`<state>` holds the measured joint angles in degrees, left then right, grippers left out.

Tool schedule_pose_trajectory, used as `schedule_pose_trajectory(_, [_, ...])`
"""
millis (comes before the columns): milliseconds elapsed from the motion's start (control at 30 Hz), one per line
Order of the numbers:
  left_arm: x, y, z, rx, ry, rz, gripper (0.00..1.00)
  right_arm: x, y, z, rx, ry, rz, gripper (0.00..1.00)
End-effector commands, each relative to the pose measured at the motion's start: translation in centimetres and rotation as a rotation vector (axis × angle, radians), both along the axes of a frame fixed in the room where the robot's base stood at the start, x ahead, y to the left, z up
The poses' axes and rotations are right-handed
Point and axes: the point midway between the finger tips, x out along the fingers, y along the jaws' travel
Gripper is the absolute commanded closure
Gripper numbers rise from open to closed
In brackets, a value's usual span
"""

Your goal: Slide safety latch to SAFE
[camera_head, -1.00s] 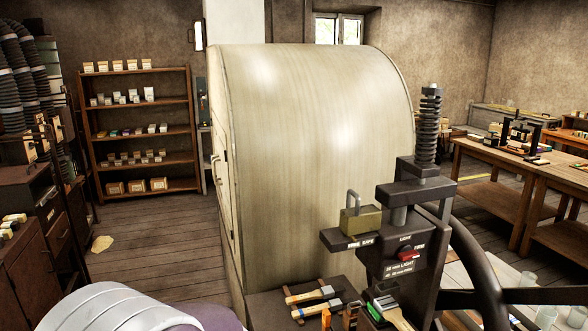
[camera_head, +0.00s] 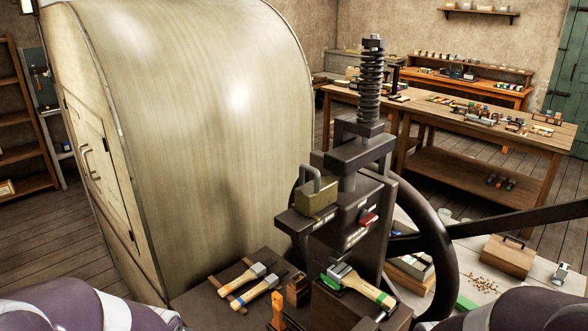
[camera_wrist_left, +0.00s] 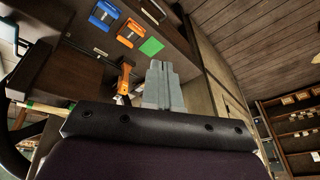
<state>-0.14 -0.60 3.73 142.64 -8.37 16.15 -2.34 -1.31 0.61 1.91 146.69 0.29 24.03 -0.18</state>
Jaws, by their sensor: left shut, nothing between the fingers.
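The safety latch is a brass, padlock-like block (camera_head: 316,199) with a grey upright loop handle. In the head view it sits on a dark ledge (camera_head: 294,223) on the left side of the press (camera_head: 352,228). The ledge lettering is too small to read now, so I cannot tell which mark the latch is at. My left gripper (camera_wrist_left: 163,68) shows only in the left wrist view, its grey fingers together and empty. My right gripper is not in view.
A big cream curved housing (camera_head: 215,110) stands left of the press. A dark handwheel (camera_head: 440,240) with a long bar is at its right. A workbench (camera_head: 480,115) stands behind.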

Motion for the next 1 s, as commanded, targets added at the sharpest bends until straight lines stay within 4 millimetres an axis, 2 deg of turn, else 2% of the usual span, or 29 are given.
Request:
schedule_pose_trajectory(33, [3.0, 0.6, 2.2, 0.045, -0.117, -0.081, 1.00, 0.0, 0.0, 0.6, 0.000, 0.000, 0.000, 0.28])
schedule_pose_trajectory(67, [5.1, 0.9, 3.8, 0.084, -0.204, -0.153, 1.00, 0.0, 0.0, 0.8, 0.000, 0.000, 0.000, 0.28])
schedule_pose_trajectory(100, [7.9, 1.0, 6.4, 0.141, -0.329, -0.257, 1.00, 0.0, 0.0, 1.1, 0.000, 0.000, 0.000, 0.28])
schedule_pose_trajectory(167, [11.8, 0.6, 10.9, 0.234, -0.520, -0.431, 1.00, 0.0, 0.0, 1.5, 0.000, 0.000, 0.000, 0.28])
schedule_pose_trajectory(200, [13.8, 0.0, 14.1, 0.299, -0.644, -0.554, 1.00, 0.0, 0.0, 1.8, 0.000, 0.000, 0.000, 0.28])
schedule_pose_trajectory(300, [16.7, -2.8, 21.7, 0.461, -0.925, -0.884, 1.00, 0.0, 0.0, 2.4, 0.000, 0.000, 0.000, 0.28])
schedule_pose_trajectory(400, [16.5, -6.2, 27.4, 0.601, -1.141, -1.224, 1.00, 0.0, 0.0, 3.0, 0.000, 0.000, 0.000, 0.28])
schedule_pose_trajectory(433, [16.0, -7.0, 28.4, 0.633, -1.186, -1.312, 1.00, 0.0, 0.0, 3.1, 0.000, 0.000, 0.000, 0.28])
schedule_pose_trajectory(500, [14.9, -8.4, 29.8, 0.681, -1.253, -1.475, 1.00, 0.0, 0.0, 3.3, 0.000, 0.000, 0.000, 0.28])
schedule_pose_trajectory(633, [13.6, -9.5, 30.5, 0.714, -1.301, -1.622, 1.00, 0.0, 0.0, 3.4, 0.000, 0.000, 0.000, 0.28])
schedule_pose_trajectory(1000, [13.8, -9.9, 30.5, 0.712, -1.305, -1.635, 1.00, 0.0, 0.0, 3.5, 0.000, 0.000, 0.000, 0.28])
